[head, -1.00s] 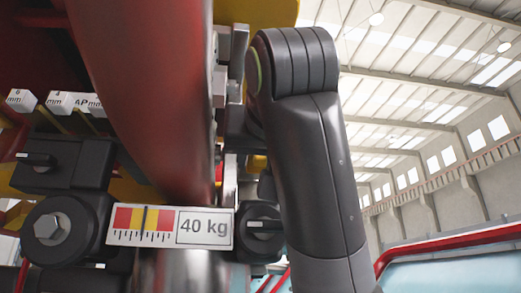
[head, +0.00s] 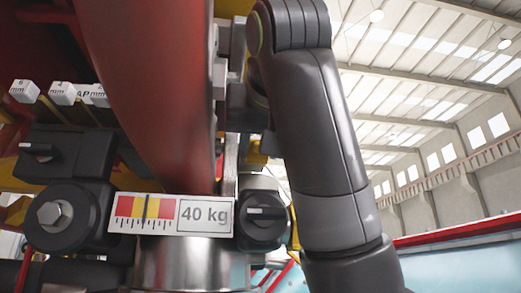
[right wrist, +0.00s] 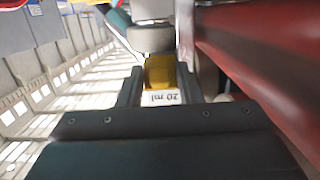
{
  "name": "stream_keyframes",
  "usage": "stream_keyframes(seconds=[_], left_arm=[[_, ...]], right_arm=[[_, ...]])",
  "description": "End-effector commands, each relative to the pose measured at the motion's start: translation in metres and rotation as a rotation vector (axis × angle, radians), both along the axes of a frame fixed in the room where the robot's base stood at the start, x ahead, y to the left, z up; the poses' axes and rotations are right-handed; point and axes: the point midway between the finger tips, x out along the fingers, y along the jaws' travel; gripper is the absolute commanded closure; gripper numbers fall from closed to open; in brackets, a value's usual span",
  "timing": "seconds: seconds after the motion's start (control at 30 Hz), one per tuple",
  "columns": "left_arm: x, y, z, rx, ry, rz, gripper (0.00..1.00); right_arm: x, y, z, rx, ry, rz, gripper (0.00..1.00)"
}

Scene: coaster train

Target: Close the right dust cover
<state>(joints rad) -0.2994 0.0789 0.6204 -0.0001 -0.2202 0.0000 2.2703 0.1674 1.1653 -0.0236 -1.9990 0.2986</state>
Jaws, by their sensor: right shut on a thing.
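My right gripper (right wrist: 160,88) shows in the right wrist view, with its two fingers closed on a yellow piece (right wrist: 160,72) that has a white "20 ml" label (right wrist: 160,98), upside down in the picture. In the head view, my right arm reaches up along the red tube, and its gripper is mostly hidden, so I cannot tell its fingertips from the grey metal parts there. I cannot clearly make out the right dust cover or whether it is open or closed. My left gripper is not in view.
A big dark red tube (head: 160,90) rises close beside my right arm; it also fills the right of the wrist view (right wrist: 255,65). A "40 kg" gauge plate (head: 170,214) sits between black knobs (head: 55,215). Small white labels (head: 62,93) are at left.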

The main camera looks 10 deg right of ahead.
Motion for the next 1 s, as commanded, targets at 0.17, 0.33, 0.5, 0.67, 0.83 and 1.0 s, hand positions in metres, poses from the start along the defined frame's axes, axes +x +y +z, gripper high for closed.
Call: stream_keyframes(seconds=[0.17,0.33,0.5,0.67,0.83,1.0], left_arm=[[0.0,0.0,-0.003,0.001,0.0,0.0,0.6],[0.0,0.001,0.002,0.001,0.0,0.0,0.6],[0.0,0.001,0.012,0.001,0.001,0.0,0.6],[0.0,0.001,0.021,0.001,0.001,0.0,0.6],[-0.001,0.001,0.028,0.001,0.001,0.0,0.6],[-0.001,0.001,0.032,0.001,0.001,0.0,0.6]], right_arm=[[0.0,-0.001,0.006,0.003,0.108,-0.002,0.9],[0.001,0.0,0.013,0.003,0.213,-0.002,0.9],[0.003,0.0,0.019,0.003,0.307,-0.001,0.9],[0.005,0.0,0.022,0.003,0.377,-0.002,0.9],[0.006,0.0,0.024,0.003,0.43,-0.001,0.9],[0.007,-0.001,0.024,0.003,0.459,-0.001,0.9]])
